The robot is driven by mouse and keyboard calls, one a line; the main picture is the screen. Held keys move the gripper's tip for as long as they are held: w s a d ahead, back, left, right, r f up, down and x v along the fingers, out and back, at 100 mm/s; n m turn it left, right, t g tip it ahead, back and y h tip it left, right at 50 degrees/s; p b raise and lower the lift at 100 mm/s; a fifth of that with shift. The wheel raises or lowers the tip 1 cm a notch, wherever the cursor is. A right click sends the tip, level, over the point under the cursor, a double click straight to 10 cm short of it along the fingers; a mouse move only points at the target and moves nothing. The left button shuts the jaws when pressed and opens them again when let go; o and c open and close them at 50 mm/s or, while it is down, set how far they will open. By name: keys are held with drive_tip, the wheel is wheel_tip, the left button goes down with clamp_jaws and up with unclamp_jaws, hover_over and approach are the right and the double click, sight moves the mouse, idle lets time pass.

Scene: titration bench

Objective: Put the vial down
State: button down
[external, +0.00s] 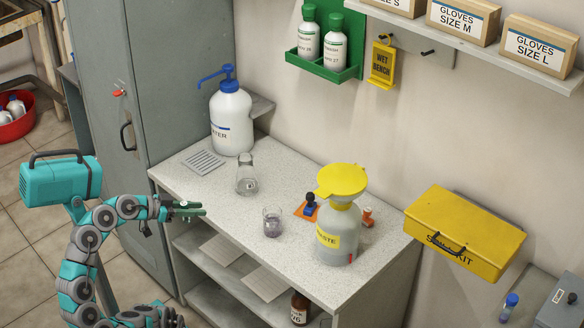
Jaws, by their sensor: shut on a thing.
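My gripper (203,209) is at the left end of the speckled bench top (210,185), its dark green fingers pointing right. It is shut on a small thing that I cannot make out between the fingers. A vial with a blue cap (510,305) is at the lower right, on a grey surface well away from my gripper. I cannot tell whether the held thing is another vial.
On the bench are a conical flask (246,175), a beaker with purplish liquid (272,222), a water pump bottle (231,120), a grey mat (202,160) and a waste container with a yellow funnel (339,232). The bench's front left area is clear.

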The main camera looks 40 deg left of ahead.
wheel_tip(320, 180, up, 8)
drive_tip(key=w+a+r+n+g+y+p, duration=0.1)
drive_tip(key=w+a+r+n+y+p, duration=0.2)
drive_tip(key=w+a+n+y, duration=0.5)
drive_tip(key=w+a+r+n+g+y+p, duration=0.1)
drive_tip(key=w+a+r+n+y+p, duration=0.25)
drive_tip(key=w+a, duration=0.8)
drive_tip(key=n+g+y+p, duration=0.4)
drive_tip(key=y+p, duration=0.1)
hover_over(278, 155)
wheel_tip(278, 155, down, 7)
drive_tip(key=shift+h, duration=0.25)
drive_tip(key=shift+f+p, duration=0.4)
drive_tip(key=shift+f, duration=6.85)
drive_tip(key=shift+f, duration=0.2)
drive_tip(key=c, duration=0.6)
unclamp_jaws()
drive_tip(key=shift+c, duration=0.2)
